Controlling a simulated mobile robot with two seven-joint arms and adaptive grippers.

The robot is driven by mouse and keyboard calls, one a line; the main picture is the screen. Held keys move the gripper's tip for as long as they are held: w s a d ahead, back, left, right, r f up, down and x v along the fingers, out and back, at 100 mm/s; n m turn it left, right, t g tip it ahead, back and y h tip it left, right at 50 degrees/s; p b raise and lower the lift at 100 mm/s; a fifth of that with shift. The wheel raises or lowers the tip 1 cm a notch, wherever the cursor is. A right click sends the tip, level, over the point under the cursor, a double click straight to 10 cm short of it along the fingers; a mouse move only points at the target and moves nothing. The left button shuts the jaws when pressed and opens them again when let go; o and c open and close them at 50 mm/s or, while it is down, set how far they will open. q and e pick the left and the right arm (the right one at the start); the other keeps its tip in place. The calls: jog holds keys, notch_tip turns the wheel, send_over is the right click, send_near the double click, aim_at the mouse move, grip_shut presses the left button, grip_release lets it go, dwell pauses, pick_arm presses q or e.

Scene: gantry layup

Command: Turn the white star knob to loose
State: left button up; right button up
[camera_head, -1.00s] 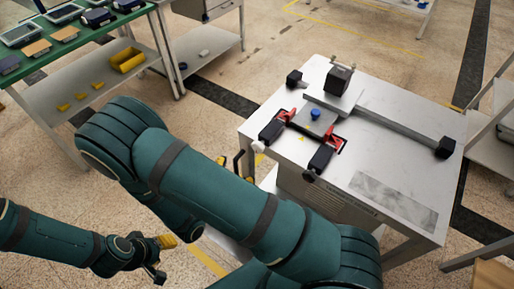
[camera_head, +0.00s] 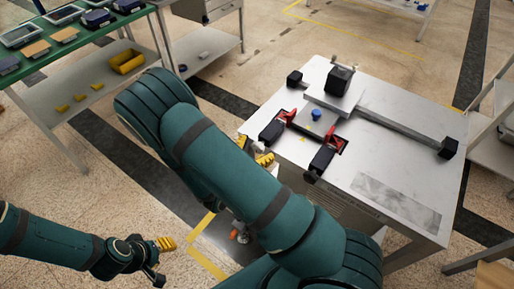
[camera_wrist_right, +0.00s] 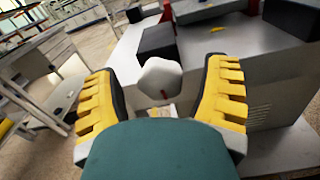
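The white star knob (camera_wrist_right: 160,79) shows in the right wrist view as a pale, faceted knob at the front side of the metal workstation. My right gripper (camera_wrist_right: 162,68) is open, with one yellow-padded finger on each side of the knob. I see gaps between knob and fingers, so they do not look closed on it. In the head view my right gripper (camera_head: 256,154) is partly hidden behind my arm at the workstation's left edge, and the knob cannot be made out there. My left gripper (camera_head: 160,260) hangs low at the left, fingers apart and empty.
The workstation top (camera_head: 390,185) carries a rail, a dark block (camera_head: 339,80), a blue knob (camera_head: 316,115) and red clamps with black handles (camera_head: 322,159). A green-topped bench (camera_head: 60,50) stands at the upper left. The floor between them is open.

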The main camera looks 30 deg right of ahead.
jog(key=c, duration=1)
